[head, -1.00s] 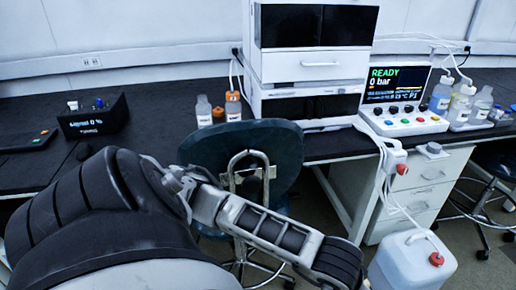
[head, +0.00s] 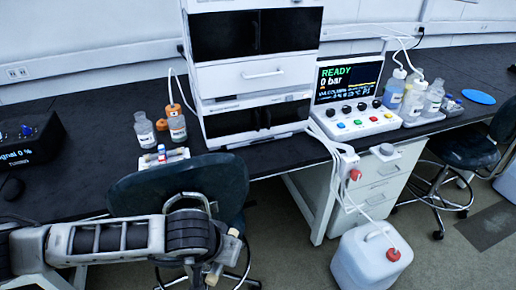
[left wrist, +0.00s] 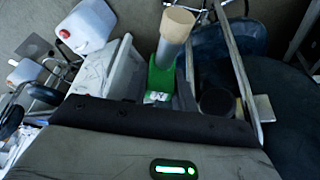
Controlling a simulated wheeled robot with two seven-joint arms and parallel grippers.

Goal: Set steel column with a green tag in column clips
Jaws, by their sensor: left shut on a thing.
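My left gripper (head: 208,262) is low in front of the chair in the head view. It is shut on the steel column (head: 224,256), which stands tilted with pale beige ends. In the left wrist view the column (left wrist: 171,52) has a beige cap at its far end and a green tag (left wrist: 160,76) near the fingers; its lower part is hidden by the gripper body. I cannot make out the column clips for certain in either view. My right gripper is in neither view.
The instrument stack (head: 255,75) stands on the black bench (head: 75,180), beside a control panel reading READY and 0 bar (head: 346,98). A chair (head: 180,187) stands between my arm and the bench. A white waste can (head: 372,258) is on the floor at right. Bottles (head: 176,124) stand left of the stack.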

